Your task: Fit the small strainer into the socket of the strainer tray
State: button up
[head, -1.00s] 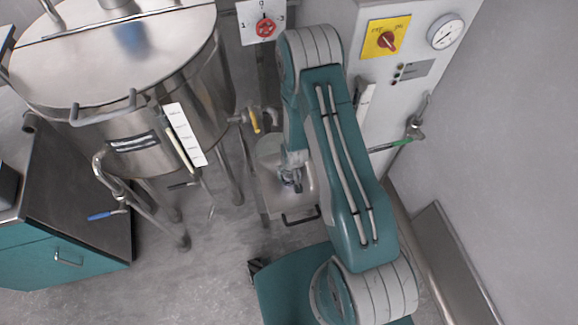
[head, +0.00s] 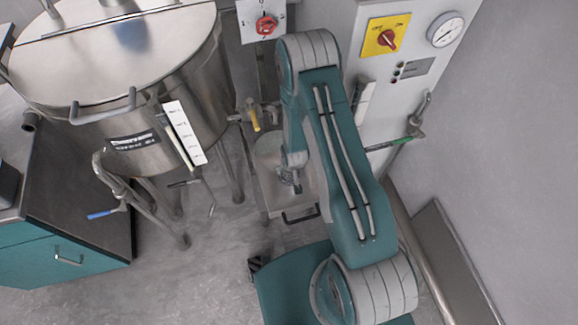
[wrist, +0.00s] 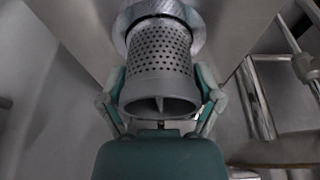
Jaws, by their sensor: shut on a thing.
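The small strainer (wrist: 158,62) is a grey perforated cup with a flared rim toward my wrist. My gripper (wrist: 160,88) is shut on it, one finger on each side near the rim. The strainer's far end is at the round metal socket (wrist: 197,40), inside its ring outline in the wrist view; how deep it sits I cannot tell. The strainer tray (head: 275,199) is a pale metal plate with a dark handle, under my gripper in the head view (head: 294,183). The strainer is too small to make out there.
A large steel tank (head: 130,65) stands to the left, with a yellow-handled valve (head: 255,120) near the tray. A control cabinet (head: 375,85) stands behind my arm. A teal cabinet (head: 60,245) is at the lower left. Floor (head: 205,265) is open in front of the tray.

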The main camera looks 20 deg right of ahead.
aim_at(292, 181)
jog(key=shift+f, duration=1)
jog(key=o, duration=1)
jog(key=shift+o, duration=0.2)
jog(key=v, duration=1.1)
jog(key=shift+s+r, duration=0.15)
jog(key=shift+r, duration=0.25)
